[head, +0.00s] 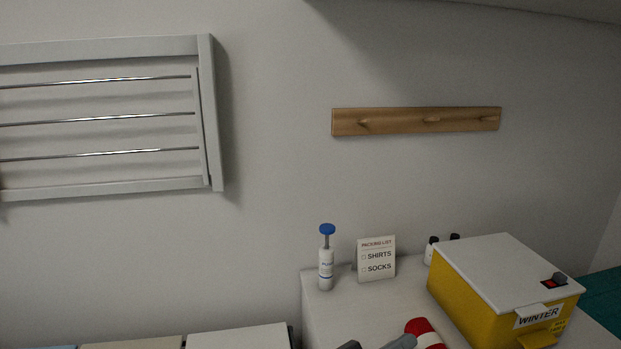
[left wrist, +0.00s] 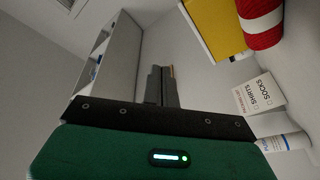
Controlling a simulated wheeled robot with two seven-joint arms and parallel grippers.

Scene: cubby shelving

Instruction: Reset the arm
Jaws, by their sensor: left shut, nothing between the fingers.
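My left gripper shows at the bottom edge of the head view (head: 402,342), where only a small grey part is visible beside a red and white rolled item (head: 424,332). In the left wrist view its two dark fingers (left wrist: 162,75) are together with nothing between them. The rolled item also shows at the top right of that view (left wrist: 262,22), apart from the fingers. My right gripper is in neither view.
A white counter (head: 345,310) holds a blue-topped pump bottle (head: 326,262), a packing-list card (head: 377,260), small dark-capped bottles (head: 430,252) and a yellow WINTER box (head: 468,300). A peg rail (head: 400,121) and a drying rack (head: 212,110) are on the wall.

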